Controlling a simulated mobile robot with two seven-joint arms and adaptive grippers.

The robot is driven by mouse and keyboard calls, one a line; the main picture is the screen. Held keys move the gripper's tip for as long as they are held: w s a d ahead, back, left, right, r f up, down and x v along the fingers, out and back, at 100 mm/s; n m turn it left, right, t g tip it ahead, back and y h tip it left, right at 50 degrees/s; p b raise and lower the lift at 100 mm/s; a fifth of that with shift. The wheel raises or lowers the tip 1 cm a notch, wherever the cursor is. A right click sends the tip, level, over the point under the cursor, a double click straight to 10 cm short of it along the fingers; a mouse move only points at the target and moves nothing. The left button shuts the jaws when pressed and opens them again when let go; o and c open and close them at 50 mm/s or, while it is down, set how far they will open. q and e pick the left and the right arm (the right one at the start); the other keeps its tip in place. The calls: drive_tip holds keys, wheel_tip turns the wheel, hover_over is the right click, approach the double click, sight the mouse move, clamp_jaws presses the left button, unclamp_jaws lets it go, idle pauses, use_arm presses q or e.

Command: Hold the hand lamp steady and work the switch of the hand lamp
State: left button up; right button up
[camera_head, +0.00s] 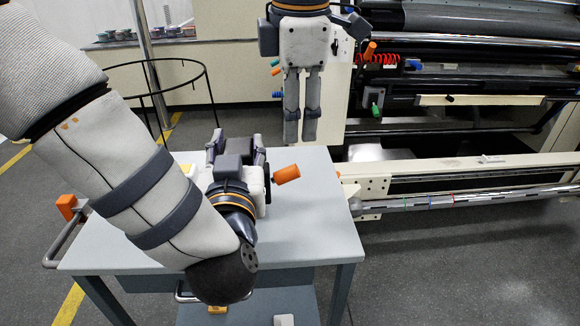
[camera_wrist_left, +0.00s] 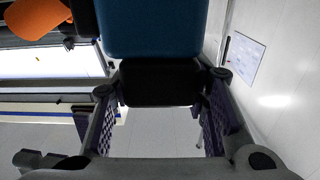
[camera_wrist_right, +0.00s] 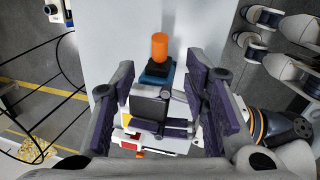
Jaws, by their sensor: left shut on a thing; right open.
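The hand lamp shows in the left wrist view as a blue body (camera_wrist_left: 152,28) with a black end between the fingers. In the right wrist view its blue part (camera_wrist_right: 157,77) is beside an orange cylinder; I cannot tell whether they join. The orange cylinder (camera_head: 286,174) also shows in the head view. My left gripper (camera_head: 235,148) is shut on the lamp above the cart. My right gripper (camera_head: 301,138) is open and empty, fingers pointing down, above and beyond the lamp in the head view. The switch cannot be made out.
A grey cart (camera_head: 318,225) stands under both grippers, its top mostly clear at the right. A large roller machine (camera_head: 470,110) stands to the right. A black wire ring stand (camera_head: 150,62) is behind the cart at the left.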

sight(291, 168)
drive_tip(key=f, duration=0.3)
drive_tip(key=w+f, duration=0.1)
drive_tip(key=f, duration=0.3)
drive_tip(key=w+f, duration=0.1)
drive_tip(key=f, duration=0.3)
drive_tip(key=shift+a+f, duration=0.25)
drive_tip(key=shift+a, duration=0.1)
clamp_jaws()
